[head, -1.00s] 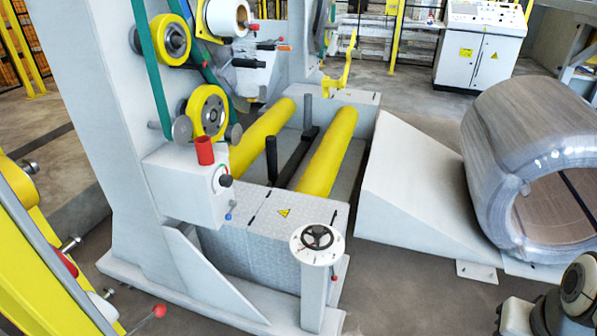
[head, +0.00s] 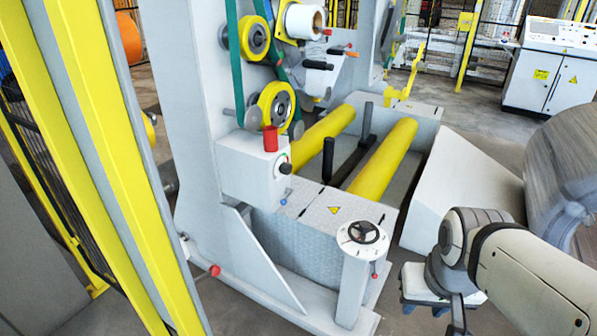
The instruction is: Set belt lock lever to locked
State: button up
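The wrapping machine's grey upright (head: 195,100) carries a green belt (head: 234,60) over yellow-rimmed wheels (head: 254,38). Several levers show, and I cannot tell which is the belt lock lever: a black-handled one (head: 318,65) beside the belt, one with an orange tip (head: 350,54) behind it, and a red-knobbed one (head: 214,270) low at the base. Their settings are too small to read. My gripper (head: 437,302) is at the lower right, right of the handwheel post and apart from all levers. Its fingers are partly hidden, and its opening cannot be made out.
A handwheel (head: 364,232) on a post stands at the machine's front corner. Yellow rollers (head: 385,160) lie behind it. A grey ramp (head: 460,180) and a wrapped coil (head: 565,170) are at the right. A yellow frame (head: 95,150) fills the left foreground.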

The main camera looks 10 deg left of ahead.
aim_at(289, 192)
jog(key=z, duration=0.05)
jog(key=i, duration=1)
jog(key=u, duration=0.05)
